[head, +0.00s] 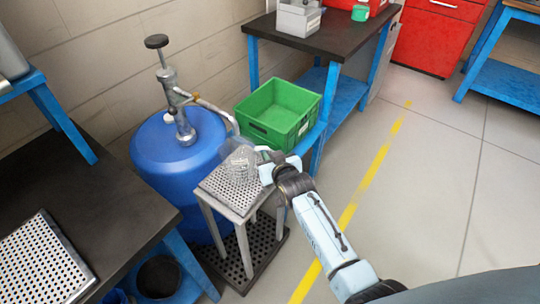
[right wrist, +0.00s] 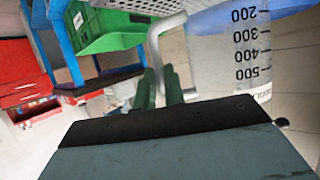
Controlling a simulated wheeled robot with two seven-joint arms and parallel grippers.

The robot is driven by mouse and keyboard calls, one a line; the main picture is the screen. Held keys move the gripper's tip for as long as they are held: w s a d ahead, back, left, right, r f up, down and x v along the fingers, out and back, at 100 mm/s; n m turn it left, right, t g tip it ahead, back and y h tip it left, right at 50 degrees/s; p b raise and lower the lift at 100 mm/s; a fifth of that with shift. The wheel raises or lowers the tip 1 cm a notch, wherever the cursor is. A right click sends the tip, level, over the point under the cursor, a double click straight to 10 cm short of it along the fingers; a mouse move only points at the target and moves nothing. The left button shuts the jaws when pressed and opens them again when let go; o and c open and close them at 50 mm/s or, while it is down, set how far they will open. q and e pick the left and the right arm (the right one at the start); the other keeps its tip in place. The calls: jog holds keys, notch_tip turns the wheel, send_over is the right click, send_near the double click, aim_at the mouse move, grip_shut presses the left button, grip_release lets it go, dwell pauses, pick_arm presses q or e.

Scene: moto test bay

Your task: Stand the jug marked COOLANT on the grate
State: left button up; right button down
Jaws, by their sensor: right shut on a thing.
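A clear jug (head: 238,160) is at the small metal stand's perforated grate (head: 232,194) in the head view. In the right wrist view the jug (right wrist: 228,50) shows dark graduation marks and part of a lettered label at its edge, too cut off to read in full. It looks about upright. I cannot tell whether its base touches the grate or hangs just above it. My right gripper (head: 264,168) is shut on the jug's handle (right wrist: 158,45), its green fingers (right wrist: 160,88) at the handle in the wrist view. My left gripper is not in view.
A blue drum (head: 170,160) with a hand pump stands close behind the grate, its spout near the jug. A green crate (head: 278,112) sits behind on a blue shelf. A dark bench (head: 90,190) with a perforated tray (head: 40,262) is at left. Open floor lies right.

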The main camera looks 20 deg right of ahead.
pick_arm(q)
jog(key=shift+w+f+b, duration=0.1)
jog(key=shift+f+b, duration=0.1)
jog(key=shift+b, duration=0.1)
pick_arm(e)
jog(key=shift+f, duration=0.45)
dwell(0.6)
jog(key=c, duration=1.4)
grip_release()
